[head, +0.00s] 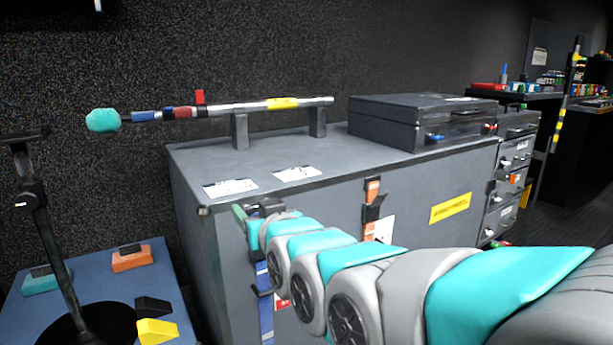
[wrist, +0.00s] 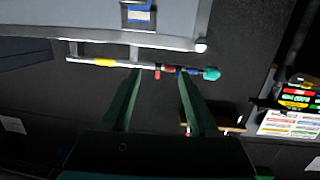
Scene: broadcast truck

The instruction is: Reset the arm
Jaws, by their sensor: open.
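My arm (head: 375,275) reaches out from the lower right in the head view, with teal and grey links. My gripper (head: 240,212) is small at its far end, in front of the grey cabinet's front left corner. In the wrist view my gripper (wrist: 160,72) shows two green fingers spread apart with nothing between them. A silver pole (head: 245,108) with a teal foam end rests on two supports on the cabinet top. The pole (wrist: 142,65) crosses behind the fingertips in the wrist view, apart from them as far as I can tell.
The grey cabinet (head: 335,215) fills the middle, with a black case (head: 410,115) on top. A microphone stand (head: 45,230) and a blue surface (head: 100,280) with small coloured blocks are at left. Shelving (head: 560,95) stands at right.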

